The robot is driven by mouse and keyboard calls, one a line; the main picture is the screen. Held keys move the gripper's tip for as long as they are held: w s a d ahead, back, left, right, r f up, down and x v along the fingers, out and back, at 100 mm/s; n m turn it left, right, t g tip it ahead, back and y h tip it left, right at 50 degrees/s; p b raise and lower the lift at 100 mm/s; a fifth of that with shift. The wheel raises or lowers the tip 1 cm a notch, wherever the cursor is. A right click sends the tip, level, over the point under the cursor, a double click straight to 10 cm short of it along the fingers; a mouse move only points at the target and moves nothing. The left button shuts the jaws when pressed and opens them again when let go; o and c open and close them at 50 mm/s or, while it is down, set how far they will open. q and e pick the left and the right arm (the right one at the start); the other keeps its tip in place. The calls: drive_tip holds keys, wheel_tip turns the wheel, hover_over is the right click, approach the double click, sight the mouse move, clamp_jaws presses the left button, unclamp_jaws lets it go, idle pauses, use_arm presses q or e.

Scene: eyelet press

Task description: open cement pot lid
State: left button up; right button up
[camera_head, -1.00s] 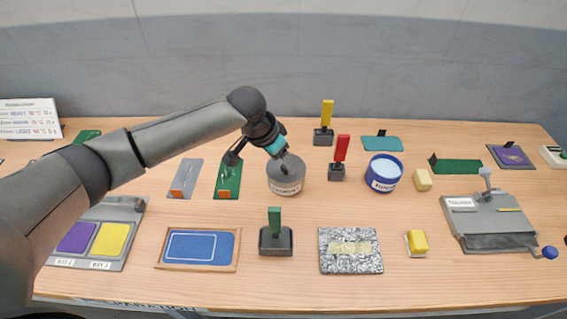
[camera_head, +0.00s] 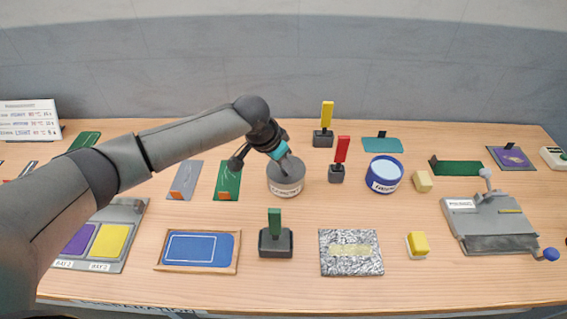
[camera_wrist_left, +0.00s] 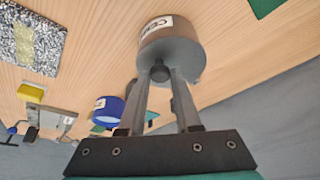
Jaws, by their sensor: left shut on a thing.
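The cement pot (camera_head: 286,187) is a grey round tub with a white label, standing near the middle of the table; its label partly shows in the left wrist view (camera_wrist_left: 157,25). Its grey lid (camera_wrist_left: 172,58) has a small dark knob (camera_wrist_left: 159,70). My left gripper (camera_head: 285,163) is above the pot, and in the left wrist view its two fingers (camera_wrist_left: 160,76) are shut on the knob. The lid appears to sit on the pot; I cannot see a gap between them. My right gripper is in neither view.
A blue-and-white pot (camera_head: 384,174) stands to the right. Red (camera_head: 341,150) and yellow (camera_head: 327,114) upright tools stand behind, and a green-handled one (camera_head: 275,235) in front. A grey press (camera_head: 490,222) is at the right. Bare table lies around the cement pot.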

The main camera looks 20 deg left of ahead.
use_arm(q)
clamp_jaws()
idle(0.6)
idle(0.3)
